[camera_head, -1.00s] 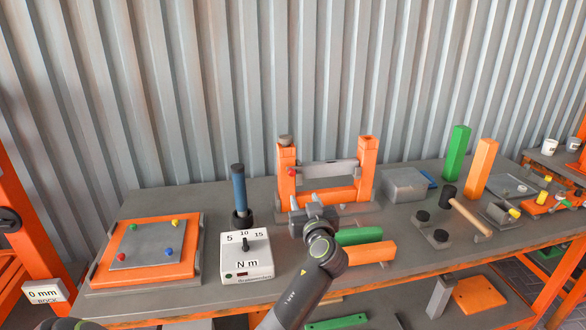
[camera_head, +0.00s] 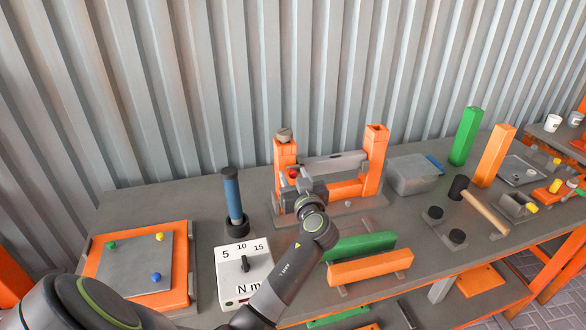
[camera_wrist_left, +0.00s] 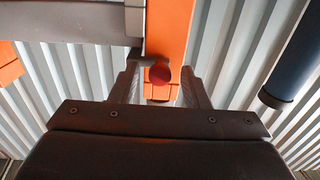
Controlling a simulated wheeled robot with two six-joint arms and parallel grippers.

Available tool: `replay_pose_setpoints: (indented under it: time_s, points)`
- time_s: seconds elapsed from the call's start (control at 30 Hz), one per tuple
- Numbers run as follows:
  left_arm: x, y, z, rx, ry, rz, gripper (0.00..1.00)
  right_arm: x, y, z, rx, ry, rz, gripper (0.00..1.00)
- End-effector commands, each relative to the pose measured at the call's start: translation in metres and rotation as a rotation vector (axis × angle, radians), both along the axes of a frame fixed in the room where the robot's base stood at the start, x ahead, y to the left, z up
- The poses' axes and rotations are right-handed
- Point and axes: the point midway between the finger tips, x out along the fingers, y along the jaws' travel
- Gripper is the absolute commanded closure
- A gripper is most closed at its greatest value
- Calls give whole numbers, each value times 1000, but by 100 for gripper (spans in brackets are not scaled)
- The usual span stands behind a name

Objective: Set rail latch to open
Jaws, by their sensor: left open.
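The rail latch stands on the bench as an orange frame (camera_head: 373,160) with two posts and a grey bar (camera_head: 335,163) across them. A small red knob (camera_head: 293,173) sits at its left post. My left gripper (camera_head: 299,182) is open right in front of that post. In the left wrist view the red knob (camera_wrist_left: 160,74) shows between the two spread fingers of my left gripper (camera_wrist_left: 160,84), with the orange post (camera_wrist_left: 168,30) behind it. I cannot tell whether either finger touches the knob. My right gripper is out of view.
A blue-handled tool (camera_head: 232,195) stands upright left of the frame, near the white dial box (camera_head: 240,268). Green (camera_head: 358,246) and orange (camera_head: 370,267) bars lie in front. A grey bin (camera_head: 413,175) and a hammer (camera_head: 485,212) are at right.

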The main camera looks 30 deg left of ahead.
Motion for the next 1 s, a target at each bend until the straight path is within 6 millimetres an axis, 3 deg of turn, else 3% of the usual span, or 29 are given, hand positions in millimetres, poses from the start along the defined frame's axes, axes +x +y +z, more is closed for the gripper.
replay_pose_setpoints:
  time_s: [0.3, 0.63, 0.87, 1.0]
  points:
    - [0, 0, 0, 0, 0, 1, 58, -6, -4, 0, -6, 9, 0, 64]
    - [0, 0, 0, 0, 0, 1, 100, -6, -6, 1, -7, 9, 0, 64]
    - [-2, 1, 0, 1, -1, 1, 100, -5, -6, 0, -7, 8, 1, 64]
    - [-15, 13, -1, 2, -2, 3, 100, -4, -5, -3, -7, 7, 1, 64]
